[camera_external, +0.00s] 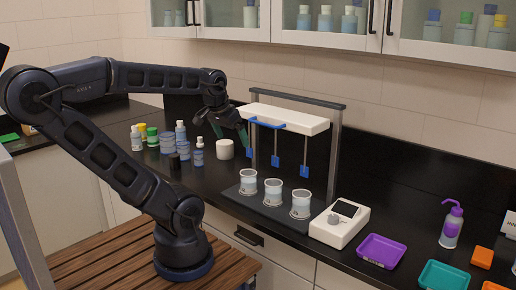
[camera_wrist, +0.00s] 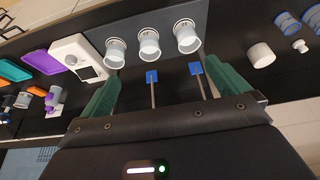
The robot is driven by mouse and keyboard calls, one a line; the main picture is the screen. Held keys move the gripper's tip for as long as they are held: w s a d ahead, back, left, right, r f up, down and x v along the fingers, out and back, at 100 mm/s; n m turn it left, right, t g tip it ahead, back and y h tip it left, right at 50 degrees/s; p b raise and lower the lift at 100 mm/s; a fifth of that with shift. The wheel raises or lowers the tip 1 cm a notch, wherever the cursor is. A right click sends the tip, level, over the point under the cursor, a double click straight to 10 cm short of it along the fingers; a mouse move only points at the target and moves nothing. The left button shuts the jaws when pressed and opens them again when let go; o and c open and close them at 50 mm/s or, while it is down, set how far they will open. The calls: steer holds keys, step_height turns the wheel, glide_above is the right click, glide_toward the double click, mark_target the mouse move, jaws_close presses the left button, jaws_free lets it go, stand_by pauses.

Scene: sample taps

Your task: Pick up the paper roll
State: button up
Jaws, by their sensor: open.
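The paper roll (camera_external: 225,149) is a short white cylinder standing on the black counter, left of the stirrer stand. It also shows in the wrist view (camera_wrist: 261,55), right of the right fingertip. My gripper (camera_external: 231,133) is open, with green fingers, above the counter close to the roll and the stand. In the wrist view my gripper (camera_wrist: 159,72) has nothing between its fingers but the view of two blue paddles beyond. The roll is outside the fingers.
The stirrer stand (camera_external: 290,118) has hanging blue paddles and three cups (camera_external: 273,192) on its base. Blue-and-clear jars (camera_external: 167,144) and bottles stand left of the roll. A white device (camera_external: 340,224) and purple tray (camera_external: 381,251) lie right.

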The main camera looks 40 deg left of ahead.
steer(key=w+a+f+n, duration=0.3)
steer(key=w+a, duration=0.2)
steer(key=a, duration=0.2)
steer(key=n+g, duration=0.5)
steer(key=n, duration=0.5)
glide_above(225, 149)
steer(key=w+a, duration=0.3)
steer(key=f, duration=1.4)
steer(key=shift+s, duration=0.2)
steer(key=shift+w+a+f, duration=0.15)
steer(key=shift+w+f, duration=0.1)
steer(key=shift+f, duration=0.1)
step_height(225, 149, down, 11)
steer(key=shift+a+r, duration=0.1)
steer(key=shift+r, duration=0.1)
steer(key=shift+c, duration=0.4)
steer(key=c, duration=0.9)
